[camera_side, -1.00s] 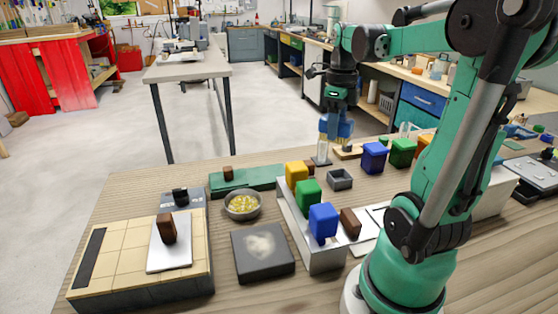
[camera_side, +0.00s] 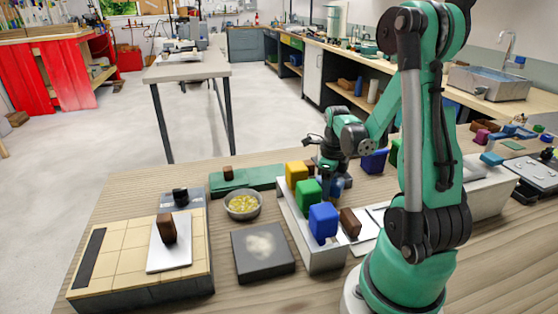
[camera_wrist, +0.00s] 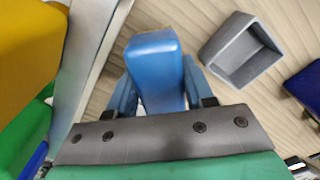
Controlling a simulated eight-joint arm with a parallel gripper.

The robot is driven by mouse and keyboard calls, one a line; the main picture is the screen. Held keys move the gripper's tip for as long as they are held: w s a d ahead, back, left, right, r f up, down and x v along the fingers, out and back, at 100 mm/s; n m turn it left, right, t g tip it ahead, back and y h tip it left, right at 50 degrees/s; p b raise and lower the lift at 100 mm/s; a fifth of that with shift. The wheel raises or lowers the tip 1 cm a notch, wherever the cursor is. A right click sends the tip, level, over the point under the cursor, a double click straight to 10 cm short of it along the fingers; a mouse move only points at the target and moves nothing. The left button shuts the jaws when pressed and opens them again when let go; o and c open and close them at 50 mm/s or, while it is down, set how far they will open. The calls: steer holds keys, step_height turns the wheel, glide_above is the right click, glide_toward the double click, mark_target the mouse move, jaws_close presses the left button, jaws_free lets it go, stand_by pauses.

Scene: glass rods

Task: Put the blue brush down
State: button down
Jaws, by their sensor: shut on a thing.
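The blue brush (camera_wrist: 154,62) sits between the blue fingers of my gripper (camera_wrist: 158,90) in the wrist view, which are shut on it. Its broad blue top faces the wrist camera; its lower part is hidden. In the side view my gripper (camera_side: 334,187) is low over the table, just right of the green block and behind the blue block. The brush cannot be told apart from the blue fingers there. Whether it touches the table cannot be told.
The yellow block (camera_side: 297,172), green block (camera_side: 308,194) and blue block (camera_side: 323,221) stand close by on the grey rack (camera_side: 325,261). An open grey box (camera_wrist: 236,50) is right of the brush. A dark blue block (camera_side: 374,162) is farther right. Bare wood lies beyond the brush.

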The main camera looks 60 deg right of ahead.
steer(key=shift+f, duration=0.3)
steer(key=shift+f, duration=0.1)
steer(key=c, duration=0.6)
jaws_free()
